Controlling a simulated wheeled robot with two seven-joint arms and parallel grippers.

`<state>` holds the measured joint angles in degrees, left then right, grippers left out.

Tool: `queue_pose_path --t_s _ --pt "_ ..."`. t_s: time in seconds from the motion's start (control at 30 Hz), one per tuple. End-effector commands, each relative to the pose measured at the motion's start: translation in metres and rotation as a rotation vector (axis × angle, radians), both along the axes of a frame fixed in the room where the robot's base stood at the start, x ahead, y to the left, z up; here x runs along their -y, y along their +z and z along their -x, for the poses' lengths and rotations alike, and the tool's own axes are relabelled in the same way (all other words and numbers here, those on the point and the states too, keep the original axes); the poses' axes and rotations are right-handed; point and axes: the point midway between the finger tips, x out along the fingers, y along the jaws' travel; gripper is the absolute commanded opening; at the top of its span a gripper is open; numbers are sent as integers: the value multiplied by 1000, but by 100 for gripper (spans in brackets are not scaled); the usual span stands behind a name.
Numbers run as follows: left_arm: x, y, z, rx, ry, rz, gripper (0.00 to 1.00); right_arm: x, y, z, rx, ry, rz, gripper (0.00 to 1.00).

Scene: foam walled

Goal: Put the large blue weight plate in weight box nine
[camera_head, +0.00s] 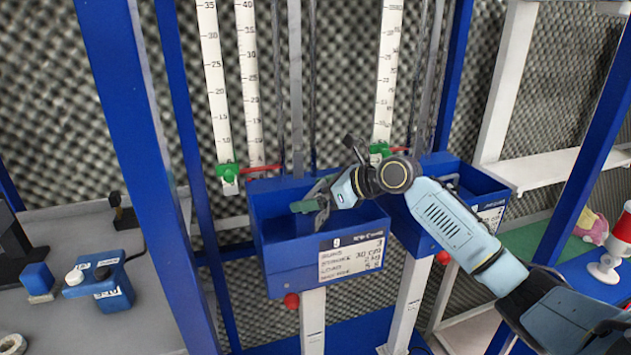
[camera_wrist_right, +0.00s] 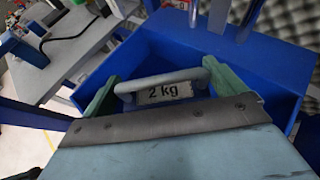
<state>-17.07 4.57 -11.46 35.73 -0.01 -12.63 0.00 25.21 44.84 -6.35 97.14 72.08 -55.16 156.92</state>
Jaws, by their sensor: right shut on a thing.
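Weight box nine (camera_head: 278,259) is a blue open-topped box with a card marked 9 on its front. My right gripper (camera_head: 309,205) is over its opening, reaching in from the right. In the right wrist view, the green fingers of this gripper (camera_wrist_right: 160,92) are shut on a grey handle with a "2 kg" tag (camera_wrist_right: 167,92). I take this to be the large blue weight plate, but its body is mostly hidden and blends with the blue box. I cannot tell whether it rests on the box floor. My left gripper is not in view.
A second blue box (camera_head: 488,190) stands close on the right, partly behind my right arm. Blue uprights and measuring scales (camera_head: 386,75) rise around the boxes. A grey table (camera_head: 140,322) on the left holds a blue button box (camera_head: 103,289).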

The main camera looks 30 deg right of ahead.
Motion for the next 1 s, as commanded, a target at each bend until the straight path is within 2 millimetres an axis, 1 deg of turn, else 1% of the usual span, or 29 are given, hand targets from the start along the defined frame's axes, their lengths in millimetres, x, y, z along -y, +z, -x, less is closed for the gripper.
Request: queue_pose_path --t_s 0.03,0.13,0.5,0.53,0.57,0.87,1.0 --pt "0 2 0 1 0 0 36 0 2 -1 17 -2 -5 25" --pt "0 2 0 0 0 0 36 0 -4 -1 20 -3 -6 25" --pt "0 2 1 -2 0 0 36 0 -7 -1 21 -2 -5 25" --pt "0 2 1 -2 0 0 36 0 -16 0 2 0 -1 97" --pt "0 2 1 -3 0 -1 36 0 -16 0 2 0 -1 100" --pt "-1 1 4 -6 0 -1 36 1 -12 1 3 0 1 100" --pt "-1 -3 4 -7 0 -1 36 11 -6 16 2 -1 3 100"
